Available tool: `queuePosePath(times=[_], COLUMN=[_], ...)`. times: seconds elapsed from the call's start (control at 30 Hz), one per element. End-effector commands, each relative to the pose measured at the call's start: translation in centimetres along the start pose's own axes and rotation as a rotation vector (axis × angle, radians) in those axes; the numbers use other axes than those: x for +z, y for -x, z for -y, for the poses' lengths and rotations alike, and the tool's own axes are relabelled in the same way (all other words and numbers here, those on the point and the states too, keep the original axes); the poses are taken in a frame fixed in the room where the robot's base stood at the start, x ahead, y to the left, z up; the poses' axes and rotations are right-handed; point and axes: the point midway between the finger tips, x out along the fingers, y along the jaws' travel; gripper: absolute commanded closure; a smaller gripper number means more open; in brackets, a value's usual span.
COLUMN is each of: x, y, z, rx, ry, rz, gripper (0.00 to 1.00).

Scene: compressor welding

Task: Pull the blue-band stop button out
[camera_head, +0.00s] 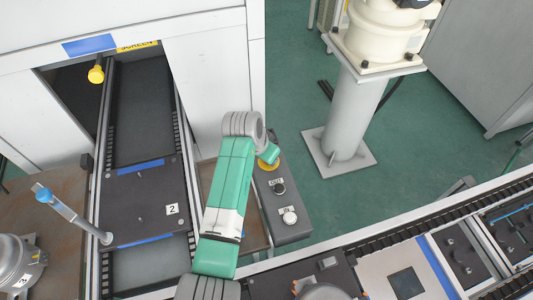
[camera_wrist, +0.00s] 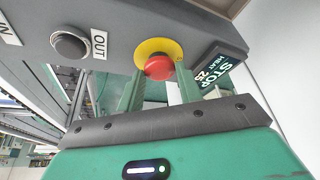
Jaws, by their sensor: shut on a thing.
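A red stop button (camera_wrist: 159,68) with a yellow collar (camera_wrist: 147,47) sits on a dark grey control box, and I see no blue band on it. My gripper (camera_wrist: 159,72) is shut on this button, with one green finger on each side. In the head view, my gripper (camera_head: 270,155) is at the far end of the control box (camera_head: 292,229), where part of the yellow collar (camera_head: 268,165) shows. The red cap is hidden there by my arm.
A black button labelled OUT (camera_head: 278,187) and a pale button (camera_head: 289,217) are on the same box. A STOP plate (camera_wrist: 212,75) is close beside the red button. A conveyor (camera_head: 145,200) is left, a white robot pedestal (camera_head: 352,110) right.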

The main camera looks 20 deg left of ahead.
Motion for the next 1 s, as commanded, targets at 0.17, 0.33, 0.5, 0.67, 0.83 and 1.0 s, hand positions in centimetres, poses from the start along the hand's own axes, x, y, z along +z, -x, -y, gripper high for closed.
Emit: queuePosePath(times=[0.17, 0.33, 0.5, 0.67, 0.83, 1.0], x=[-0.4, -0.6, -0.7, -0.7, -0.6, -0.7], y=[0.8, 1.5, 1.6, 1.5, 1.4, 2.8], z=[0.0, 0.0, 0.1, 0.1, 0.0, 0.0], rx=[0.0, 0.0, -0.001, 0.0, 0.0, -0.001], ry=[0.0, 0.001, 0.0, 0.0, 0.0, 0.0], rz=[0.0, 0.0, -0.003, -0.002, -0.001, -0.003], gripper=[1.0, 1.0, 1.0, 0.43, 0.43, 0.43])
